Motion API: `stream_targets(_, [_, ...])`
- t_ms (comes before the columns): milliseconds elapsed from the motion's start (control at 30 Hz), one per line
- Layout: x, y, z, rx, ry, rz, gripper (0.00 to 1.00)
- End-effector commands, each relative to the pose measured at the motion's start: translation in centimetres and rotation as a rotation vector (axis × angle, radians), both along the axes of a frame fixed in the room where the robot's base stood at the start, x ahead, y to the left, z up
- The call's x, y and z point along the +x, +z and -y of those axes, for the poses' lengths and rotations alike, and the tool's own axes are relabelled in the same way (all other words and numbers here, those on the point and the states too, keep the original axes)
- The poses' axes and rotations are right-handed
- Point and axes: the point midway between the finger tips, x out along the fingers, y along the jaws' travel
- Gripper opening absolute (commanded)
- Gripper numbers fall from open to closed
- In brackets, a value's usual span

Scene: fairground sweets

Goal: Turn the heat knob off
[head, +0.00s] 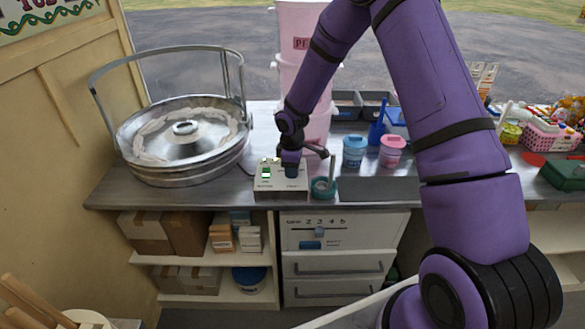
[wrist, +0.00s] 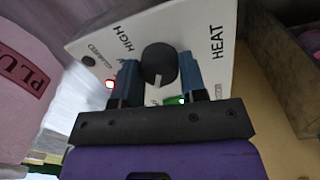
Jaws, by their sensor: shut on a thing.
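The heat knob (wrist: 160,62) is a round black knob with a white pointer mark, on a pale control box (wrist: 212,38) lettered HEAT and HIGH. In the wrist view its pointer faces down the picture, away from the HIGH lettering. My gripper (wrist: 159,78) has one blue finger on each side of the knob and is shut on it. In the head view my gripper (head: 290,169) comes down on the right part of the control box (head: 279,194) and hides the knob. A green-lit switch (head: 266,171) shows on the box's left part.
A round metal candyfloss pan (head: 180,165) with a tall hoop stands left of the box. A teal ring-shaped holder (head: 323,188) sits close on the right. Blue-lidded (head: 355,150) and pink-lidded (head: 391,151) tubs stand farther right. A pink bin stands behind my gripper.

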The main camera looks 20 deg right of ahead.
Motion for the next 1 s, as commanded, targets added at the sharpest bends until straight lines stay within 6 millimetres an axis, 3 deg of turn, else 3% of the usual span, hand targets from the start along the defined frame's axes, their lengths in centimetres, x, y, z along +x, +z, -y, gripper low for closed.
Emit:
stream_targets(233, [0.1,0.0,0.0,-0.001,0.001,0.001,0.15])
stream_targets(267, [0.1,0.0,0.0,-0.001,0.001,0.001,0.46])
stream_targets(333, [0.1,0.0,0.0,-0.001,0.000,0.001,0.62])
stream_targets(367, [0.0,0.0,0.0,-0.001,0.000,0.001,0.65])
stream_targets(733, [0.0,0.7,0.0,0.000,-0.001,0.001,0.65])
stream_targets(1000, [-0.2,5.2,-0.1,-0.001,-0.001,0.003,0.65])
